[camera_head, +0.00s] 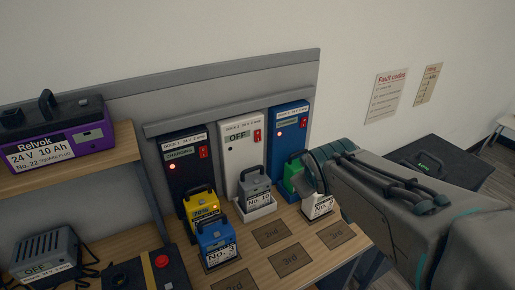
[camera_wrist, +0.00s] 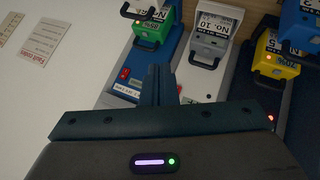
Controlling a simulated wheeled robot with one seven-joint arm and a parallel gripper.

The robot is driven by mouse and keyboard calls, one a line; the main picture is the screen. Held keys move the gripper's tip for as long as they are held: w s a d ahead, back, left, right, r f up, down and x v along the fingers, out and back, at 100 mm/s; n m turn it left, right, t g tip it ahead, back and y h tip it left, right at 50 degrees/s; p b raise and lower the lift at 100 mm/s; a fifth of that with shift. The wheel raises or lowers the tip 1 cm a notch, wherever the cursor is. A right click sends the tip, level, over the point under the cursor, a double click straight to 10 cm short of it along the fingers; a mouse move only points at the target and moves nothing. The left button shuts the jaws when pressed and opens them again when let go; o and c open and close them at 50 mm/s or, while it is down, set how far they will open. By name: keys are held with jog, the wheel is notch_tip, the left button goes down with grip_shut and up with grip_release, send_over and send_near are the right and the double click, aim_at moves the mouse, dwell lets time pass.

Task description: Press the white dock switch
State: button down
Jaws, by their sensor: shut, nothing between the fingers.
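The white dock (camera_head: 239,150) stands upright between a black dock and a blue dock, and its display reads OFF. Its red switch (camera_head: 257,135) is at the upper right of its front. A grey battery No. 10 (camera_head: 256,190) sits in its base. In the wrist view the white dock (camera_wrist: 199,84) lies just right of my fingers, and a bit of red shows beside them at its left edge. My gripper (camera_wrist: 157,72) is shut and empty, its tips between the white and blue docks in that picture. I cannot tell whether they touch anything. In the head view the fingertips are not clear.
The blue dock (camera_head: 291,133) holds a green battery (camera_wrist: 150,27). The black dock (camera_head: 186,158) has a yellow battery (camera_head: 203,208), with a blue battery (camera_head: 216,241) in front. Marked spots on the bench are bare.

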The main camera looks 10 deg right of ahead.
aim_at(258, 140)
jog(key=w+a+f+n+t+y+b, duration=0.1)
jog(key=w+f+n+t+y+b, duration=0.2)
jog(key=w+n+b, duration=0.3)
jog(key=w+f+n+t+y+b, duration=0.3)
jog(key=w+n+b, duration=0.3)
jog(key=n, duration=0.5)
jog(key=shift+w+a+f+t+y, duration=0.2)
jog(key=shift+a+f+t+y, duration=0.2)
jog(key=shift+t+y, duration=0.3)
jog(key=shift+w, duration=0.15)
jog(key=x, duration=1.3)
jog(key=shift+w+a+f+p, duration=0.15)
jog(key=shift+w+a+p, duration=0.05)
jog(key=shift+w+p, duration=0.2)
jog(key=shift+f, duration=0.1)
